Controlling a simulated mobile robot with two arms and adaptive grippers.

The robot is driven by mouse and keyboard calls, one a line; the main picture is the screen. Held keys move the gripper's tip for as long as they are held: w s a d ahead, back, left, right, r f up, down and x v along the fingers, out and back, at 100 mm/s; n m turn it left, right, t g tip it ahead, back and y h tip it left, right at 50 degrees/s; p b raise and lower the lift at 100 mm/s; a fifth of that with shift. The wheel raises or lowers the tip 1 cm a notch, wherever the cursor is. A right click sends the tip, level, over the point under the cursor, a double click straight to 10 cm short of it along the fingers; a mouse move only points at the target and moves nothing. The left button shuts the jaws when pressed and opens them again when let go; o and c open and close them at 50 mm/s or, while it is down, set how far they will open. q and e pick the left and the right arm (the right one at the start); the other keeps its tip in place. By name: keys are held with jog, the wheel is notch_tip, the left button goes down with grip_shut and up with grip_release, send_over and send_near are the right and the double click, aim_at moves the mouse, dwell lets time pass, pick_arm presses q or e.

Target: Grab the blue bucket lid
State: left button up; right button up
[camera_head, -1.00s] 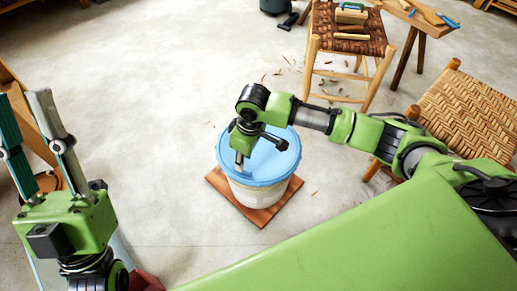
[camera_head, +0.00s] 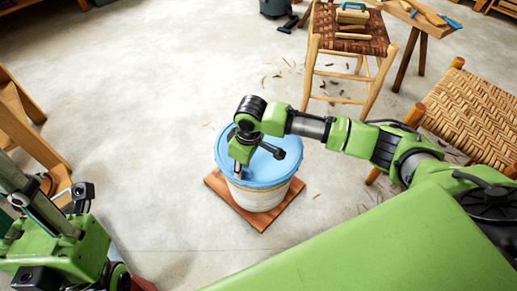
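The blue lid (camera_head: 283,172) sits on top of a white bucket (camera_head: 257,198) in the middle of the view. My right gripper (camera_head: 240,170) comes in from the right over the lid, with its fingertip at the lid's front left rim. Its wrist hides part of the lid, and I cannot tell how far its fingers are apart. My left gripper (camera_head: 30,215) is at the lower left, away from the bucket. It is partly cut off by the picture's edge, so its fingers' opening does not show clearly.
The bucket stands on a brown wooden board (camera_head: 236,207) on the concrete floor. A woven stool (camera_head: 350,42) with tools on it is behind, and a woven chair (camera_head: 468,118) is at the right. Wooden furniture (camera_head: 28,125) is at the left. Floor left of the bucket is clear.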

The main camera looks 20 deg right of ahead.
grip_shut()
jog(key=shift+r, duration=0.2)
